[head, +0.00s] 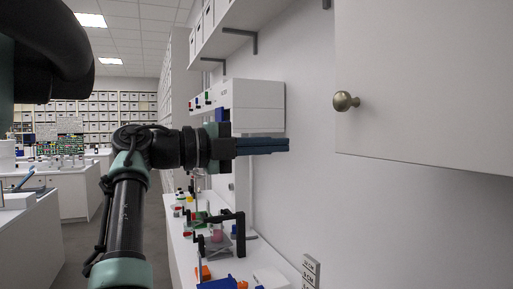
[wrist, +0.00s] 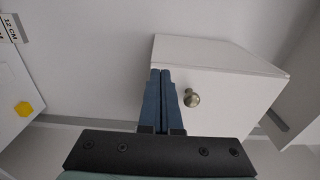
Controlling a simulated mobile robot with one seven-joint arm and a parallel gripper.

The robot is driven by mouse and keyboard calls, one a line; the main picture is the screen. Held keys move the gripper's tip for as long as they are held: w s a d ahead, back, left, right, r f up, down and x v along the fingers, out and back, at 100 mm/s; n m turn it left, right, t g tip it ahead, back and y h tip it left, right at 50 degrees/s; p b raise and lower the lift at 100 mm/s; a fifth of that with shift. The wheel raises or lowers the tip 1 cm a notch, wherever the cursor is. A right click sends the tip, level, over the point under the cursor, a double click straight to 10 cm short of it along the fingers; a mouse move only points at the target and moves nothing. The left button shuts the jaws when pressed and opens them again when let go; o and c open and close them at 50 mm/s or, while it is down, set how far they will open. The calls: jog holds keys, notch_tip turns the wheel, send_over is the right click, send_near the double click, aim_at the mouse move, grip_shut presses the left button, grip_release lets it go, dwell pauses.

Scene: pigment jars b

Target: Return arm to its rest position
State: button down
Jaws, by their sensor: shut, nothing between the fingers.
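My gripper (head: 289,145) is raised in the middle of the head view, its blue fingers pointing right toward the white wall. The fingers are closed together with nothing between them. In the wrist view my gripper (wrist: 160,72) also shows its two blue fingers side by side. A white cabinet (head: 430,80) with a round brass knob (head: 345,101) is at the right of the head view, apart from the fingertips. In the wrist view the cabinet (wrist: 230,95) and its knob (wrist: 191,98) appear beyond and right of the fingers.
A white bench (head: 185,250) below my arm carries a black stand (head: 240,225) and several small coloured items. A shelf with boxes (head: 225,35) hangs on the wall above. A white box-like unit (head: 258,105) is behind my gripper. Open floor (head: 80,245) lies to the left.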

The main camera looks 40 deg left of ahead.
jog(key=a, duration=0.1)
jog(key=s+a, duration=0.1)
jog(key=a, duration=0.1)
jog(key=shift+s+a+r, duration=0.1)
jog(key=shift+s, duration=0.2)
